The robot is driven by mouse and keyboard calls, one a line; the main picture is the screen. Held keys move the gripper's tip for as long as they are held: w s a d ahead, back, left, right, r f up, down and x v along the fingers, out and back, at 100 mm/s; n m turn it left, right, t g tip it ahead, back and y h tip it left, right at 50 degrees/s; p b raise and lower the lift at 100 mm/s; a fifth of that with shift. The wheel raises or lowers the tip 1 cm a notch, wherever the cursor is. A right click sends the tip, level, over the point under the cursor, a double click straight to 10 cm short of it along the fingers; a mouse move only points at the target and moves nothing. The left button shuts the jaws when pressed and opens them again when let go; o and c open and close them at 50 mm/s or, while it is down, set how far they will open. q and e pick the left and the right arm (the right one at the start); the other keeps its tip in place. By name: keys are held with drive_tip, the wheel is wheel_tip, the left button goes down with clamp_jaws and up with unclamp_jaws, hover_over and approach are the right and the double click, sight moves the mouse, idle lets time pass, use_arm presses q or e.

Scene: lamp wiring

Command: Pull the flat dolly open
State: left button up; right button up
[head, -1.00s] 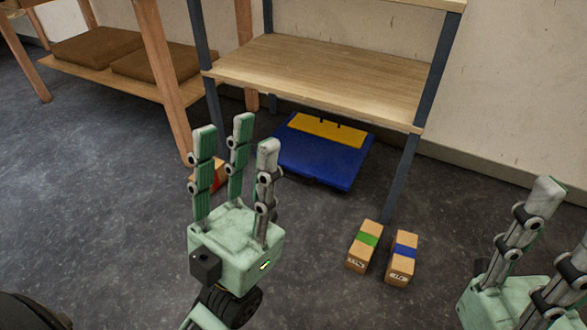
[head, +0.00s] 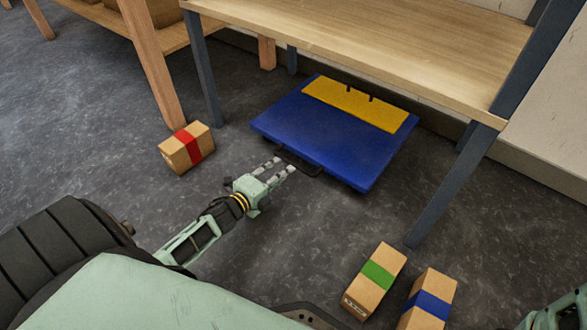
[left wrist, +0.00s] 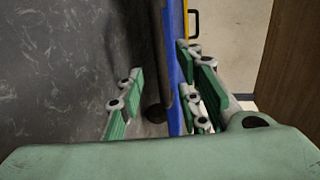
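The flat dolly (head: 325,140) has a blue deck with a yellow panel (head: 360,103) at the back. It sits low on the floor, mostly under the wooden shelf. A dark handle (head: 300,163) shows at its front edge. My left gripper (head: 284,167) reaches to this edge, beside the handle; contact cannot be told. In the left wrist view its fingers (left wrist: 160,95) are spread apart, with the blue deck edge (left wrist: 174,70) between them. Only a piece of my right arm or gripper (head: 562,312) shows at the bottom right.
The shelf's dark legs (head: 455,185) stand on both sides of the dolly. A red-banded box (head: 187,148) lies left of it. A green-banded box (head: 375,280) and a blue-banded box (head: 430,300) stand at front right.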

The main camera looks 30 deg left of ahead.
sight(292, 164)
use_arm(q)
drive_tip(key=b+x, duration=0.3)
drive_tip(key=x, duration=0.3)
drive_tip(key=shift+w+d+f+b, duration=0.1)
drive_tip(key=shift+f+b, duration=0.05)
drive_tip(key=shift+b, duration=0.25)
drive_tip(key=shift+w, duration=0.4)
drive_tip(key=shift+c, duration=0.3)
clamp_jaws()
